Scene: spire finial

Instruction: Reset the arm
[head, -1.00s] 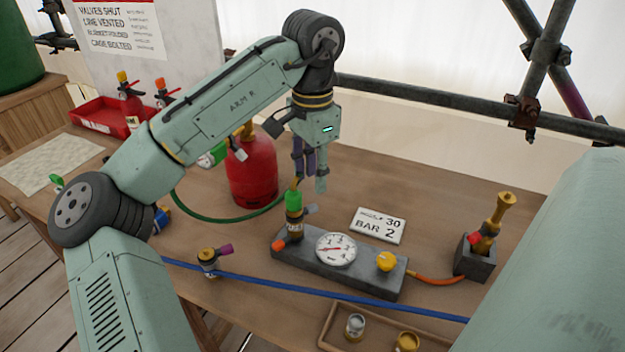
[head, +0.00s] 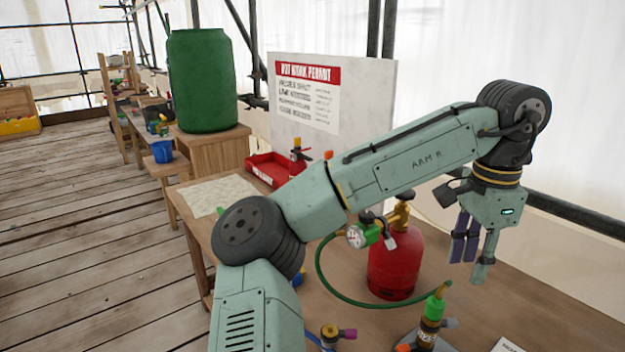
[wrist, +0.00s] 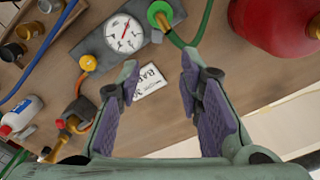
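My gripper (head: 472,252) hangs from my raised arm above the bench at the right of the head view. Its purple-padded fingers point down, and nothing is between them. The wrist view shows the two fingers (wrist: 160,95) spread apart over the bench top. Between and beyond them lie a white label card (wrist: 148,80), a pressure gauge (wrist: 124,34) on a grey block and a green fitting (wrist: 160,14). The fingers appear to touch none of these.
A red gas cylinder (head: 393,268) with a gauge and green hose stands left of my gripper. A red tray (head: 270,168), a pale sheet (head: 215,195) and a permit board (head: 375,105) are further back. A green drum (head: 202,80) stands on a wooden crate. Plank floor (head: 90,240) is open at left.

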